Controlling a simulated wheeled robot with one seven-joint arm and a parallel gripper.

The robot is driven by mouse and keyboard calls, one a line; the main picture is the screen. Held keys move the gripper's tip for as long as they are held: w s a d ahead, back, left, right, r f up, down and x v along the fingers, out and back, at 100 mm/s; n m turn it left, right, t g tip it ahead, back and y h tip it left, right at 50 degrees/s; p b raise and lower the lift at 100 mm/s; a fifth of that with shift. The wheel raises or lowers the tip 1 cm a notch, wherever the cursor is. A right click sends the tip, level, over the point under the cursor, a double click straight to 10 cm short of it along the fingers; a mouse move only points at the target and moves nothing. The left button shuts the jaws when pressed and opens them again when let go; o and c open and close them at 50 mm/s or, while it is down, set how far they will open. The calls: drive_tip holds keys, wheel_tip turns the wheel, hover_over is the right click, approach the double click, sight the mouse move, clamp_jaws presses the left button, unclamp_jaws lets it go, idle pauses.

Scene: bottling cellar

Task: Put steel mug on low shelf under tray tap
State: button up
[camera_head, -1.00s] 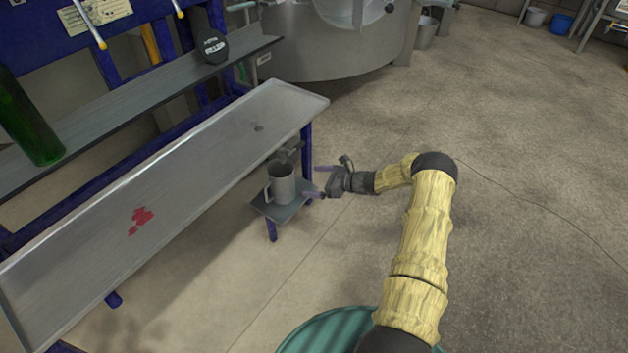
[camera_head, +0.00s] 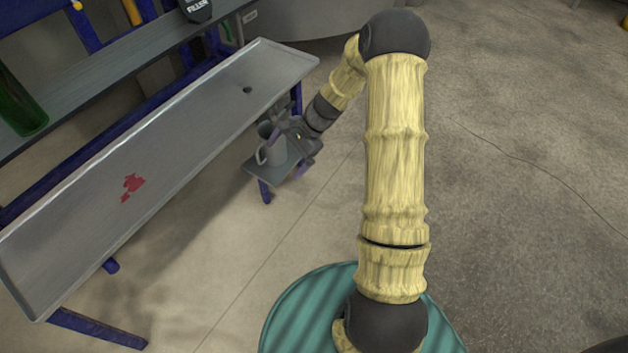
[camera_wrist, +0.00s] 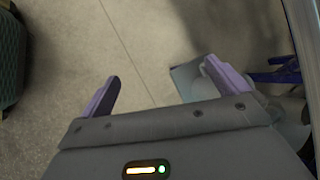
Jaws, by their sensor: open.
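The grey steel mug (camera_head: 268,151) stands upright on the small low shelf (camera_head: 259,174) below the end of the long metal tray (camera_head: 150,150). The tap under the tray is largely hidden behind my wrist and the mug. My gripper (camera_head: 287,153) is open at the mug's right side, its purple fingers apart; it overlaps part of the mug in the head view, and I cannot tell whether it touches. In the wrist view, the open fingers (camera_wrist: 168,90) have bare floor between them, and the shelf (camera_wrist: 185,76) shows by the right finger.
Blue frame legs (camera_head: 95,328) hold up the tray. A steel vat (camera_head: 320,18) stands behind.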

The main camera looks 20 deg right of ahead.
drive_tip(key=s+r+n+h, duration=0.3)
drive_tip(key=s+r+n, duration=0.3)
drive_tip(key=s, duration=0.4)
drive_tip(key=s+r+n+t+h, duration=0.1)
drive_tip(key=s+r+n+h, duration=0.3)
drive_tip(key=s+r+n, duration=0.3)
drive_tip(key=s+r, duration=0.1)
drive_tip(key=s, duration=0.3)
drive_tip(key=shift+r+t, duration=0.15)
drive_tip(key=shift+t, duration=0.15)
drive_tip(key=shift+d, duration=0.1)
